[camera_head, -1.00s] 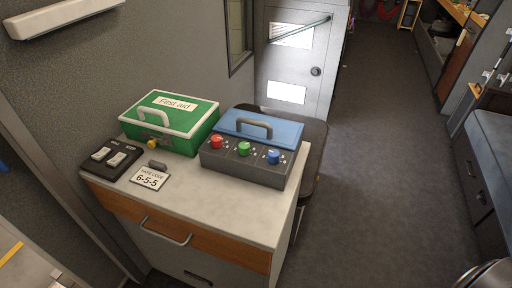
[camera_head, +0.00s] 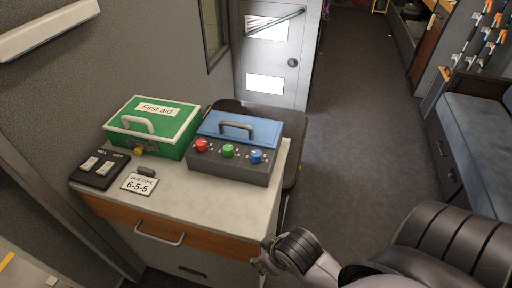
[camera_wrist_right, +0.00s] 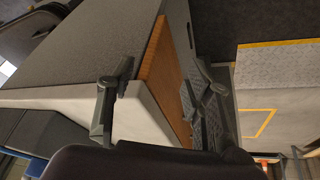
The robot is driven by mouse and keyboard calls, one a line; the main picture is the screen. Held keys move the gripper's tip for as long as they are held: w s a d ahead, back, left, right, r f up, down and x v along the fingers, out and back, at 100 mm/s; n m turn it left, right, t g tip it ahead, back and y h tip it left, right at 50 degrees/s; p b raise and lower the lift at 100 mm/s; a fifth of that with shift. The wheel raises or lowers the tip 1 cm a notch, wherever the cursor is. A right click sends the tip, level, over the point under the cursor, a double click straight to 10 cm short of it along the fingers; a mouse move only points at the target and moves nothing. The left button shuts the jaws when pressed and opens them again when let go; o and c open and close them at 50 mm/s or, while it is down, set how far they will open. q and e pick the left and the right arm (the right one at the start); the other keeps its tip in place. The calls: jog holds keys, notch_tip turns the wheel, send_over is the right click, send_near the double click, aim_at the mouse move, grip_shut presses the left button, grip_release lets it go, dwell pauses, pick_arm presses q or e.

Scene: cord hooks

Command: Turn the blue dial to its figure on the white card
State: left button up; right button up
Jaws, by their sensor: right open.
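The blue dial (camera_head: 256,156) is the rightmost of three dials on the front of a dark grey box with a blue lid (camera_head: 240,127). A red dial (camera_head: 202,145) and a green dial (camera_head: 228,151) sit to its left. The white card (camera_head: 139,184) lies on the cabinet top and reads "SAFE CODE 6-5-5". My right gripper (camera_head: 264,258) is at the cabinet's front right corner, below and apart from the dials. In the right wrist view its fingers (camera_wrist_right: 160,100) are spread with nothing held between them. My left gripper is not in view.
A green first aid box (camera_head: 152,125) stands left of the blue-lidded box. A black switch panel (camera_head: 100,168) lies at the cabinet's left end. The cabinet top (camera_head: 205,205) is bare in front of the dials. Open floor (camera_head: 345,130) lies to the right.

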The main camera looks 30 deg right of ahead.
jog(key=w+a+r+n+t, duration=0.2)
jog(key=w+r+n+t, duration=0.8)
jog(key=w+r, duration=1.2)
jog(key=w+a+r+n+t+y, duration=0.1)
jog(key=a+r+n+t+y, duration=0.2)
jog(key=a+r+n+y, duration=0.3)
jog(key=w+a+r+n+t+y, duration=0.1)
jog(key=a+r+n+t+y, duration=0.1)
jog(key=a+r+n+y, duration=0.5)
jog(key=s+a+r+n+g+y, duration=0.35)
jog(key=n+g+y, duration=0.45)
jog(key=n, duration=0.6)
jog(key=n+g+h, duration=1.1)
jog(key=n+h, duration=0.3)
jog(key=h, duration=0.7)
send_over(256, 153)
notch_tip(256, 153, down, 9)
notch_tip(256, 153, down, 18)
jog(key=p, duration=0.3)
jog(key=shift+r+p, duration=0.25)
jog(key=shift+p, duration=0.05)
